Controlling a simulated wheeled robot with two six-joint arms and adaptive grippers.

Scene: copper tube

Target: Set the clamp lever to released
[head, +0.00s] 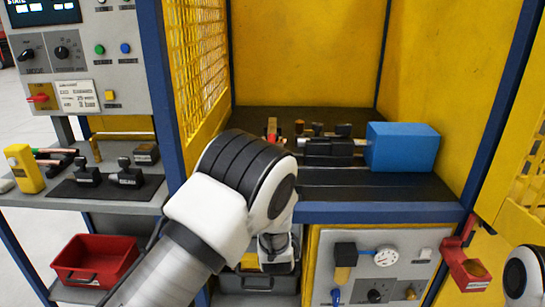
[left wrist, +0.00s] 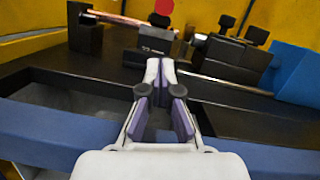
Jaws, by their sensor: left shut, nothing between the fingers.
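In the left wrist view my left gripper (left wrist: 161,68) is shut and empty, its fingertips pointing at the machine bed just short of a labelled black block (left wrist: 153,46). A red knob (left wrist: 163,7) on a black piece stands above that block and looks like the clamp lever's end; its exact setting cannot be told. In the head view a small red part (head: 272,128) shows there, partly hidden by my left arm. A copper tube (left wrist: 133,20) runs from a black block at the left towards the labelled block. My right gripper is out of view.
A blue box (head: 402,147) stands right of black fixtures (head: 330,150) on the bed. A blue front rail (head: 380,213) edges the bed. A yellow mesh wall (head: 203,60) bounds the left. A side bench (head: 60,197) holds tools; a red bin (head: 95,262) sits below.

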